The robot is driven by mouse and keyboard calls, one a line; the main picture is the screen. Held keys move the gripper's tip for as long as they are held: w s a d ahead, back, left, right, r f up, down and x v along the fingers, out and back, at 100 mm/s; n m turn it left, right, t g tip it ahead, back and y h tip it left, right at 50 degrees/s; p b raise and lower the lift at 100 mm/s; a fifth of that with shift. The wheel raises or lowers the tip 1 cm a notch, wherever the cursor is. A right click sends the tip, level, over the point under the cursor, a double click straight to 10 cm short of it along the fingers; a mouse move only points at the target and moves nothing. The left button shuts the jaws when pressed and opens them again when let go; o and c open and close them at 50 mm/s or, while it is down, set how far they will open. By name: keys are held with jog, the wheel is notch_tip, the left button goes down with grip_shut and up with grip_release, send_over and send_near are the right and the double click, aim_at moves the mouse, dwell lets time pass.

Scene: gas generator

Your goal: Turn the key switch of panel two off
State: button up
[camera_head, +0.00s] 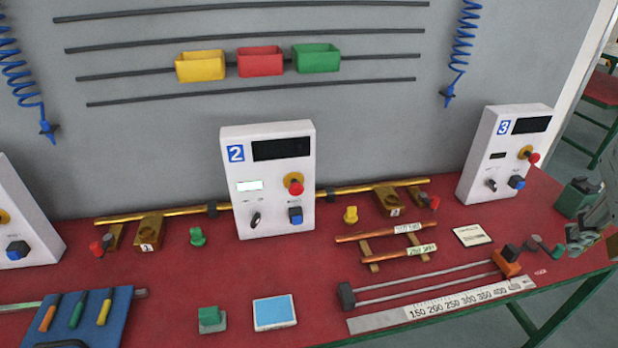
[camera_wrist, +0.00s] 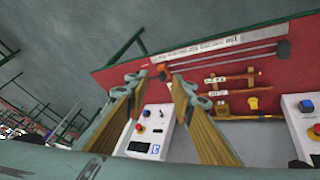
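Panel two (camera_head: 269,180) is a white box with a blue "2" label, standing upright at the middle back of the red bench in the head view. Its dark key switch (camera_head: 255,219) is at the lower left of its face, with the key nearly upright and leaning slightly. A red knob (camera_head: 295,187) on a yellow base and a blue button (camera_head: 295,214) are to its right. My gripper (camera_head: 586,232) is at the far right edge, well away from panel two. In the wrist view my gripper (camera_wrist: 159,82) is open and empty. Panel two (camera_wrist: 294,128) is partly cut off there, its key switch out of frame.
Panel three (camera_head: 503,153) stands at the right, nearer my gripper. Brass pipes (camera_head: 352,190), copper rods (camera_head: 385,231), a ruler (camera_head: 440,305) and a green-and-grey block (camera_head: 211,319) lie on the bench.

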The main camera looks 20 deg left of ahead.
jog(key=w+a+f+n+t+y+p, duration=0.1)
jog(key=w+a, duration=0.3)
jog(key=w, duration=0.2)
jog(key=w+a+f+n+p, duration=0.1)
jog(key=w+a, duration=0.2)
jog(key=w, duration=0.3)
jog(key=w+a+f+n+y+p, duration=0.1)
jog(key=w+a+f+y, duration=0.2)
jog(key=a, duration=0.5)
jog(key=w+a+f+n+p, duration=0.1)
jog(key=w+a+f, duration=0.25)
jog(key=a, duration=0.45)
jog(key=a+f+g+y, duration=0.2)
jog(key=a+f+y, duration=0.1)
jog(key=a, duration=1.4)
jog(key=s+a+f+g+y, duration=0.1)
jog(key=s+a+f+g, duration=0.1)
jog(key=a, duration=0.6)
jog(key=s+a+f+g+y+b, duration=0.1)
jog(key=s+a+f+g, duration=0.1)
jog(key=s+a+f, duration=0.2)
jog(key=s+a, duration=0.3)
jog(key=a, duration=0.2)
jog(key=shift+f+n+y, duration=0.15)
jog(key=shift+n+y, duration=0.15)
jog(key=shift+n, duration=0.1)
jog(key=shift+s, duration=0.1)
jog(key=shift+a+f, duration=0.1)
jog(key=shift+f, duration=0.05)
